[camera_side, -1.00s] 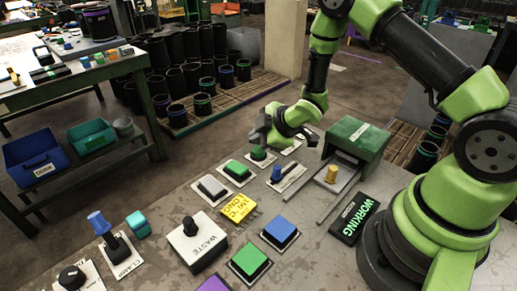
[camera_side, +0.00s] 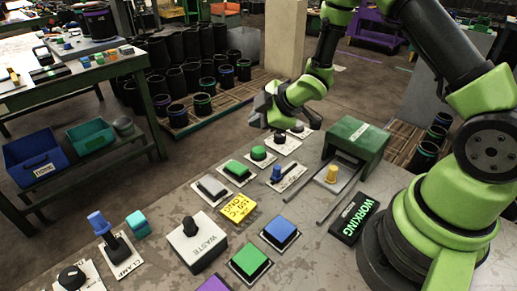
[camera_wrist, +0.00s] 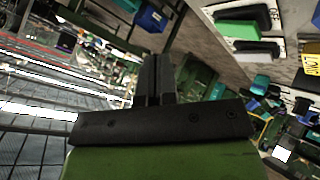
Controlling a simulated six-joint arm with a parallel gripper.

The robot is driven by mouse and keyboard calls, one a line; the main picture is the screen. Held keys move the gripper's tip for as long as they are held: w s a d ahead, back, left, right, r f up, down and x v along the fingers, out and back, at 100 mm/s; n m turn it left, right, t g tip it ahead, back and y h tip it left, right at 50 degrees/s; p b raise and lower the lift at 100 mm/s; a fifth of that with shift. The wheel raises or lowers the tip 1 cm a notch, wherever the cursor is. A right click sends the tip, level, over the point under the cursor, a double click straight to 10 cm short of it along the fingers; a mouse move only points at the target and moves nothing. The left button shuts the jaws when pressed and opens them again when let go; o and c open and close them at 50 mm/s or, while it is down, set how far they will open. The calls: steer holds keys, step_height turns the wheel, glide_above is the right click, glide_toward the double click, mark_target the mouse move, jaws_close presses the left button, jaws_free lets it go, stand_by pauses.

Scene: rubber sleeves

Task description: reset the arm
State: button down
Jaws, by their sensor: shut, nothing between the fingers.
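My gripper (camera_side: 262,104) is up in the air past the far edge of the worktable in the side view, above the small buttons there. In the wrist view its two dark fingers (camera_wrist: 154,80) are together, with nothing between them. My green and black arm reaches in from the right and bends down to it. No rubber sleeve is in the gripper.
Black sleeves (camera_side: 181,80) stand on floor pallets behind. The air around my gripper looks clear.

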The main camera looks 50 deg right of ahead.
steer(key=s+r+m+h, duration=0.1)
steer(key=s+r+m, duration=0.25)
steer(key=r, duration=0.45)
steer(key=s+r+m+h, duration=0.25)
steer(key=r+m, duration=0.25)
steer(key=r, duration=0.3)
steer(key=s+a+r+m+g+y, duration=0.1)
steer(key=s+a+r+m, duration=0.1)
steer(key=s, duration=0.7)
steer(key=s+a+r+m+y, duration=0.2)
steer(key=s+m, duration=0.3)
steer(key=s, duration=0.4)
steer(key=shift+a+r+g, duration=0.4)
steer(key=shift+a+r, duration=0.25)
steer(key=shift+r, duration=0.25)
steer(key=shift+y, duration=0.25)
